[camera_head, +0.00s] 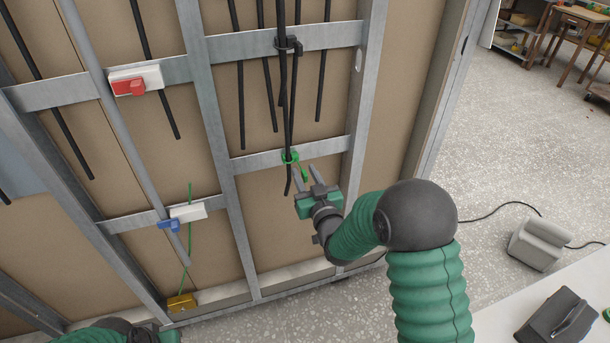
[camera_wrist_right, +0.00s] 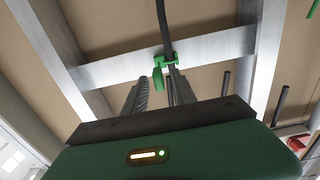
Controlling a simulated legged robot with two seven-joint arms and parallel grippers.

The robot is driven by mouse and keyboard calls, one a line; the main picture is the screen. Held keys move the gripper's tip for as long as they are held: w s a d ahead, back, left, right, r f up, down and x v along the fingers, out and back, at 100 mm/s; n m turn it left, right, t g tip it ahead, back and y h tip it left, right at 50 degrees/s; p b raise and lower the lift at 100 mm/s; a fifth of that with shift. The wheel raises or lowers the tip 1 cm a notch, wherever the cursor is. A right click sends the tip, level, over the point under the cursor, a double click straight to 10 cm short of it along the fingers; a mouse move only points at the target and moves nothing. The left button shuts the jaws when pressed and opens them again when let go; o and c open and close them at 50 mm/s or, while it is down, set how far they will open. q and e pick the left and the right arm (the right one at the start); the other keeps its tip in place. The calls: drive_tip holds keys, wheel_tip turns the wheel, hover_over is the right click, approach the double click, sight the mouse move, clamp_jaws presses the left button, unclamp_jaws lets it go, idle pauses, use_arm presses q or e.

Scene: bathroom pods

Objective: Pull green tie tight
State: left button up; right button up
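The green tie (camera_head: 290,157) loops around a black cable in front of a grey metal crossbar, with its green tail (camera_head: 304,174) hanging at the right. In the right wrist view the tie (camera_wrist_right: 164,60) and its tail (camera_wrist_right: 158,78) show just ahead of my fingertips. My right gripper (camera_head: 307,176) is open, its two grey fingers pointing up at the tie. In the wrist view the tail lines up with the gap between the fingers (camera_wrist_right: 157,88); no grip on it shows. Part of my left arm shows at the bottom left edge; its fingers are hidden.
A black clamp (camera_head: 289,46) holds the cables higher up. A red-and-white fitting (camera_head: 135,82), a blue-and-white fitting (camera_head: 182,216) and a yellow box (camera_head: 182,302) sit on the frame to the left.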

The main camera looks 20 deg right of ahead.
drive_tip(key=shift+s, duration=0.1)
drive_tip(key=s+p, duration=0.9)
drive_tip(key=s, duration=0.7)
drive_tip(key=shift+s+d, duration=0.3)
